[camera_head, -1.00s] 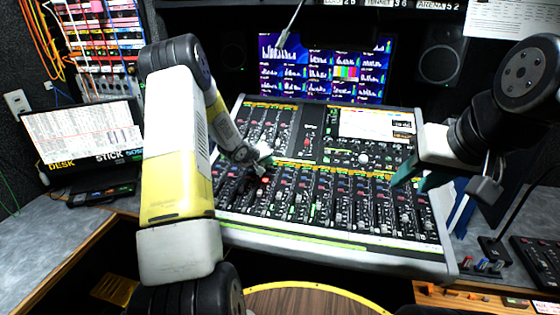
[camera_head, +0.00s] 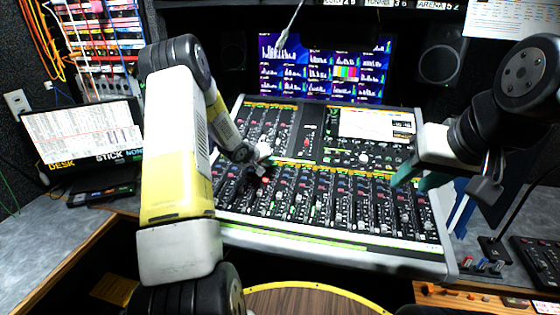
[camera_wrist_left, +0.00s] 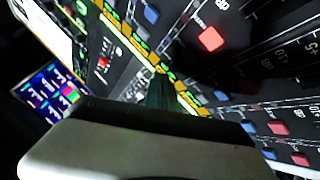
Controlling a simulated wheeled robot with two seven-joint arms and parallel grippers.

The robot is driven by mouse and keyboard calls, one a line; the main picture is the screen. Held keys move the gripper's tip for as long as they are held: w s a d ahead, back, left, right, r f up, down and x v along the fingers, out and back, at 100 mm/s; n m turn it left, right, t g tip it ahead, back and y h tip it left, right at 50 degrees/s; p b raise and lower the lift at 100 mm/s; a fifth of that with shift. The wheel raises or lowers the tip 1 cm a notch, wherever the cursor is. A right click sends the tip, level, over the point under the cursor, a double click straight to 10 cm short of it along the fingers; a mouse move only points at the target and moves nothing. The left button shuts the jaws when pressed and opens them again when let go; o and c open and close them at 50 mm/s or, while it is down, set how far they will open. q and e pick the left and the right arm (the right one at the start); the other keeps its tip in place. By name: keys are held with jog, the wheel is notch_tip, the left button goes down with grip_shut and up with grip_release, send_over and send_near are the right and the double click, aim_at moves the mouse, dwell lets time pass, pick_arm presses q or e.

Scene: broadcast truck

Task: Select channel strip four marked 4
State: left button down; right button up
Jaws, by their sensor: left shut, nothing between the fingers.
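The mixing console (camera_head: 330,242) fills the middle of the head view, with rows of channel strips, faders and small buttons. My left gripper (camera_head: 262,166) is shut and empty, low over the left part of the strips, close to a lit red button (camera_head: 265,180). In the left wrist view its dark green fingertips (camera_wrist_left: 160,92) are near a yellow-orange row of labels, and a lit red button (camera_wrist_left: 210,39) shows to the upper right. I cannot tell whether the tips touch the console. The number 4 is not readable. My right gripper (camera_head: 408,178) has teal fingers over the console's right side.
A laptop (camera_head: 85,140) stands on the left desk. A screen with level meters (camera_head: 325,68) is behind the console, with a speaker (camera_head: 440,65) to its right. A small control box (camera_head: 540,260) sits at the far right.

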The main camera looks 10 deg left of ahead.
pick_arm(q)
jog(key=shift+f, duration=0.35)
jog(key=shift+w+f, duration=0.1)
jog(key=shift+f, duration=0.35)
dwell(0.5)
jog(key=shift+r, duration=0.85)
jog(key=shift+s+r, duration=0.25)
jog(key=shift+r, duration=1)
jog(key=shift+s+r, duration=0.2)
jog(key=shift+r, duration=1.05)
